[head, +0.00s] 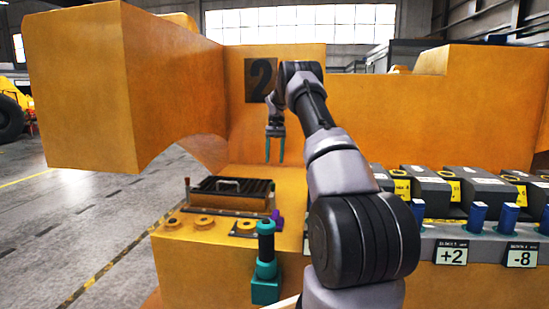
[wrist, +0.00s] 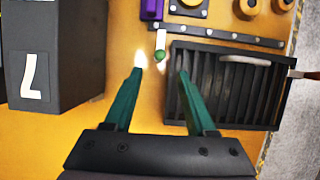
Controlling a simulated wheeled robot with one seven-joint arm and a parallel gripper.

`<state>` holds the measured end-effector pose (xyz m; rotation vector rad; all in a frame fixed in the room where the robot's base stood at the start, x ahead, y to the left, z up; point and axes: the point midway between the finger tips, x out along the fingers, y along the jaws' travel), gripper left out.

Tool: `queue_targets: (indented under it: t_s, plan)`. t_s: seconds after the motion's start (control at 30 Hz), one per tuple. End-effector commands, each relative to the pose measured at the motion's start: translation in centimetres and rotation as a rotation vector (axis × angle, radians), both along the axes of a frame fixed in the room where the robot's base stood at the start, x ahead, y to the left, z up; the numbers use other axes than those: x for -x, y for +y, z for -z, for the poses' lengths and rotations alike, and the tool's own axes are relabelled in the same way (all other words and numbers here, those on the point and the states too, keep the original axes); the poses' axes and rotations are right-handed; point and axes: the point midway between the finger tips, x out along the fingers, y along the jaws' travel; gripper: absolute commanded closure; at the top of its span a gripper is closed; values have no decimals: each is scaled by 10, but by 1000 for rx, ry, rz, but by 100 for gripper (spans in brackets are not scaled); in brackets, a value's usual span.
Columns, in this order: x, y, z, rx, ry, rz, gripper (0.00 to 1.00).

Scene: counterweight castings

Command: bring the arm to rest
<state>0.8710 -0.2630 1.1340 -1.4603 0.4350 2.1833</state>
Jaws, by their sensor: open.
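My gripper (head: 274,158) hangs at the end of my raised arm, teal fingers pointing down, in front of the orange wall with the black number 2 plate (head: 261,80). In the wrist view my gripper (wrist: 160,72) is open, with nothing between its fingers. In the head view it is above the orange deck, apart from the black slatted grate (head: 230,187) below. The grate (wrist: 222,95) lies just right of the fingers in the wrist view. My arm's thick links hide part of the deck in the head view.
A teal post (head: 265,262) stands at the deck's front. A purple piece (wrist: 152,10) and a small white-green cylinder (wrist: 160,44) lie beyond the fingertips.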

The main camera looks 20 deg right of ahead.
Motion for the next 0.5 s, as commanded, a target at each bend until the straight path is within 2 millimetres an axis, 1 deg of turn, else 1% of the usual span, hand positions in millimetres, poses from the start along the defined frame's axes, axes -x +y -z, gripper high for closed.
queue_targets:
  t_s: [0.27, 0.33, 0.37, 0.43, 0.47, 0.5]
  plan:
    - [0, 0, 0, 1, -1, 0, 44]
    - [1, 2, -6, 2, -8, -3, 44]
    - [2, 4, -11, 4, -15, -6, 44]
    - [6, 10, -27, 10, -38, -17, 44]
    - [9, 14, -37, 13, -53, -23, 44]
    - [15, 20, -51, 18, -74, -31, 44]
